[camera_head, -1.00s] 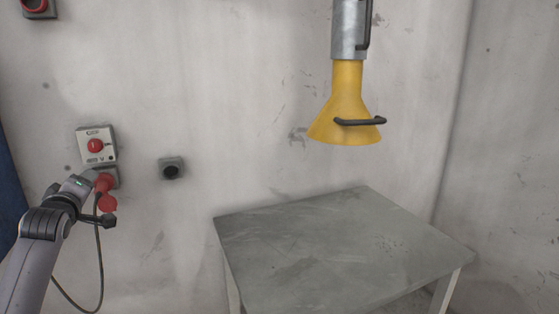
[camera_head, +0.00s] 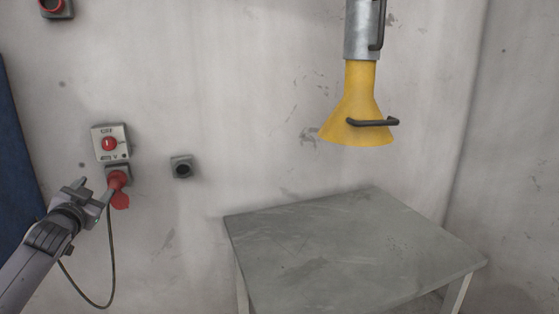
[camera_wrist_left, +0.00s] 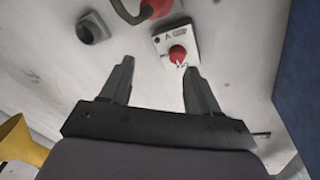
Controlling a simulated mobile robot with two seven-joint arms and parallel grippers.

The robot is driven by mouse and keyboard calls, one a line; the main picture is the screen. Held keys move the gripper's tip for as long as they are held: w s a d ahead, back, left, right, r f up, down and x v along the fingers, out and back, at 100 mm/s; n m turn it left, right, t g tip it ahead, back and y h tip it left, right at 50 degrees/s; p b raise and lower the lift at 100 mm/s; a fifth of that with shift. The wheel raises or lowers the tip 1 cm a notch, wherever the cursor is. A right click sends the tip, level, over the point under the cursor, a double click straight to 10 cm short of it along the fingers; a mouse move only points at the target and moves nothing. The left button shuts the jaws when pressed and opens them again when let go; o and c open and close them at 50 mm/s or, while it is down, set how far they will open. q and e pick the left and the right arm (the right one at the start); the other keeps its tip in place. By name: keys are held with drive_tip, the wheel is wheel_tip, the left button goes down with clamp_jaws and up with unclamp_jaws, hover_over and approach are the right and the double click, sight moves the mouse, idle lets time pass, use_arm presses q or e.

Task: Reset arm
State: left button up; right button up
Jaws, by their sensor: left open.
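My left gripper (camera_head: 88,193) is at the lower left of the head view, open and empty. It is apart from the red plug (camera_head: 117,181), which sits in a grey wall socket just to its right with a black cable hanging down. In the left wrist view the two fingers of the left gripper (camera_wrist_left: 157,80) are spread, with bare wall between them. The red plug also shows at the top of that view (camera_wrist_left: 155,8). My right gripper is in neither view.
A switch box with a red knob (camera_head: 110,143) is above the plug. An empty socket (camera_head: 182,167) is to the right. A yellow funnel on a metal pipe (camera_head: 359,105) hangs above a bare grey table (camera_head: 345,250). A blue panel (camera_head: 18,150) stands at the left.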

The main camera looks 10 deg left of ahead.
use_arm(q)
drive_tip(key=s+d+f+m+g+h, duration=0.15)
drive_tip(key=s+d+f, duration=0.35)
drive_tip(key=d+f, duration=0.5)
drive_tip(key=s+d+f+g+h, duration=0.1)
drive_tip(key=s+d+f+h, duration=0.35)
drive_tip(key=f, duration=0.85)
drive_tip(key=s+d+f+g, duration=0.1)
drive_tip(key=s+d+f, duration=0.3)
drive_tip(key=s+d, duration=0.2)
drive_tip(key=s+d+f+n+g+h, duration=0.1)
drive_tip(key=s+d+f, duration=0.3)
drive_tip(key=s, duration=0.6)
drive_tip(key=s+d+f+n+g, duration=0.1)
drive_tip(key=s+d+f, duration=0.3)
drive_tip(key=s+d, duration=0.4)
drive_tip(key=shift+s+f+g+h, duration=0.15)
drive_tip(key=shift+s+g+h, duration=0.2)
drive_tip(key=shift+g, duration=0.3)
